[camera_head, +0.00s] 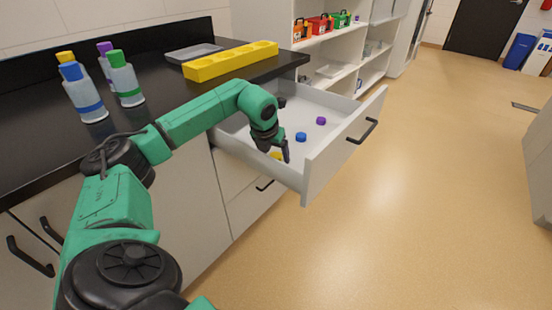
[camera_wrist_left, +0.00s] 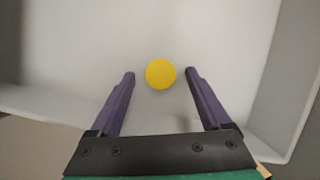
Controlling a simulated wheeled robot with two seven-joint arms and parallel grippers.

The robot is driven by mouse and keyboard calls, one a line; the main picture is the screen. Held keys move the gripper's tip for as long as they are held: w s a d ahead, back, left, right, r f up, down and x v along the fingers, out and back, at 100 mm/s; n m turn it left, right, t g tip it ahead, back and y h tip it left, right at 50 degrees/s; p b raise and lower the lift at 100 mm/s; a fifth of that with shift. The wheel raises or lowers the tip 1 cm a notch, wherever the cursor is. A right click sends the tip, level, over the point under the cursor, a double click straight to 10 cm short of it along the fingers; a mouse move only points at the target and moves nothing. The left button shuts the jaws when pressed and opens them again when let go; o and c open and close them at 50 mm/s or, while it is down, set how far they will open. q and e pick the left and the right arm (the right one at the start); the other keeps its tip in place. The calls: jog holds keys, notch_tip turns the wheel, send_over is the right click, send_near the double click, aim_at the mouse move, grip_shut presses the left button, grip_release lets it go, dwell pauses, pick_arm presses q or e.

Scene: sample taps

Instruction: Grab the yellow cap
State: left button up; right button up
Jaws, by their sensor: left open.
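The yellow cap (camera_wrist_left: 161,74) lies on the drawer floor in the left wrist view, just beyond and between my fingertips. In the head view the yellow cap (camera_head: 276,155) is mostly hidden behind my gripper and the drawer wall. My left gripper (camera_wrist_left: 160,75) is open, one finger to each side of the cap with gaps on both sides. In the head view my left gripper (camera_head: 280,152) reaches down into the open drawer (camera_head: 335,149). My right gripper is not in view.
A blue cap (camera_head: 301,136) and a purple cap (camera_head: 321,121) lie further along in the drawer. Bottles (camera_head: 125,80) with coloured caps and a yellow rack (camera_head: 230,61) stand on the black counter (camera_head: 160,60). The drawer walls surround my gripper.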

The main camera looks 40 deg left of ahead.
pick_arm(q)
jog(key=shift+r, duration=0.1)
grip_shut()
